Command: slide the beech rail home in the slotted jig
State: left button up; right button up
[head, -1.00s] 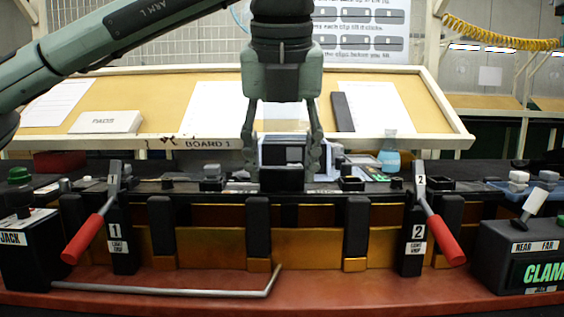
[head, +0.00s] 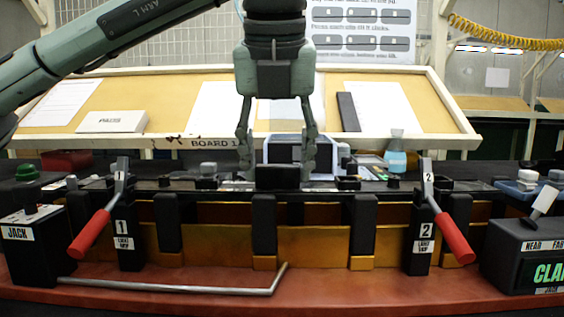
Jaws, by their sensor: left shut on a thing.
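The slotted jig (head: 133,258) is a long dark frame with black uprights across the picture. Wood-coloured strips show behind the uprights, a darker upper one (head: 316,213) and a golden lower one (head: 316,245). I cannot tell which of them, if either, is the beech rail. My left gripper (head: 277,176) points down over the jig's top, just left of its middle. Its fingers are wide apart and closed on a small dark block (head: 278,178) at the jig's top edge. Whether this block joins the rail is hidden. My right gripper is not in view.
Red-handled levers stand at station 1 (head: 90,234) and station 2 (head: 455,239). A JACK box (head: 30,245) stands left, a CLAMP box (head: 528,255) right. A bent grey rod (head: 180,289) lies along the red base. A blue-grey device (head: 283,147) stands behind the gripper.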

pick_arm(q)
jog(key=shift+a, duration=0.4)
jog(key=o, duration=1.5)
jog(key=shift+a, duration=0.1)
jog(key=shift+f, duration=0.1)
jog(key=v, duration=1.2)
